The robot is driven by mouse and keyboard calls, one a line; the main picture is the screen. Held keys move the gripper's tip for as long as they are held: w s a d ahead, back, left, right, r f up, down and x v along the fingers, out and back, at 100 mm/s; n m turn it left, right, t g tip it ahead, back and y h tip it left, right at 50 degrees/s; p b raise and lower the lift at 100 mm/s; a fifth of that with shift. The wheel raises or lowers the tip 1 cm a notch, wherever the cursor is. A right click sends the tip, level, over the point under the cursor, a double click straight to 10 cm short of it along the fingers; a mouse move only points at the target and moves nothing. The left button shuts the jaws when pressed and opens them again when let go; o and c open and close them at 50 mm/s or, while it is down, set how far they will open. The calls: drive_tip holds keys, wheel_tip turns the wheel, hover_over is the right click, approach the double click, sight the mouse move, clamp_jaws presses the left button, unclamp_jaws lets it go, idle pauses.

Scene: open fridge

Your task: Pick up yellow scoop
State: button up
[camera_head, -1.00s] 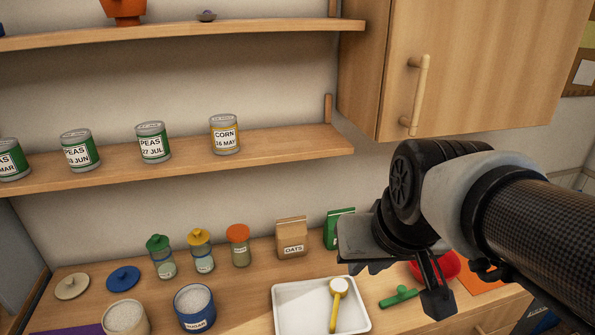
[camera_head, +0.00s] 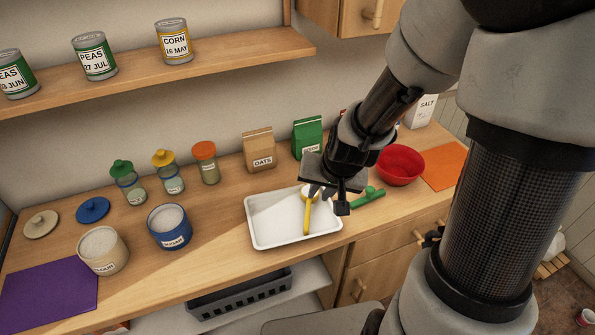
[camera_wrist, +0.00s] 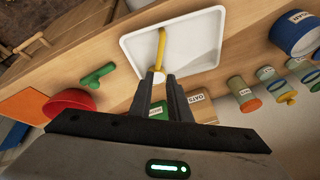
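The yellow scoop (camera_head: 307,217) lies in the white tray (camera_head: 262,238), its handle toward the tray's front edge and its pale bowl toward the back. In the wrist view the scoop (camera_wrist: 161,46) shows just beyond my fingertips, with its bowl end partly between them in the picture. My gripper (camera_head: 329,197) is above the right part of the tray, close to the scoop's bowl and partly hiding it. In the wrist view its two fingers (camera_wrist: 160,84) are apart with nothing held. Whether they touch the scoop cannot be told.
Oats (camera_head: 259,150) and a green packet (camera_head: 307,137) stand behind. A sugar canister (camera_head: 169,230) and jars stand left. A shelf (camera_head: 235,58) overhangs the back.

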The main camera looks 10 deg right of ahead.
approach(309, 207)
drive_tip(key=x, duration=0.3)
drive_tip(key=shift+s+a+f+b, duration=0.15)
drive_tip(key=shift+a+f+b, duration=0.1)
drive_tip(key=shift+b, duration=0.1)
drive_tip(key=shift+w+x, duration=0.25)
drive_tip(key=shift+x, duration=2.55)
drive_tip(key=shift+d+r, duration=0.1)
drive_tip(key=shift+d, duration=0.1)
clamp_jaws()
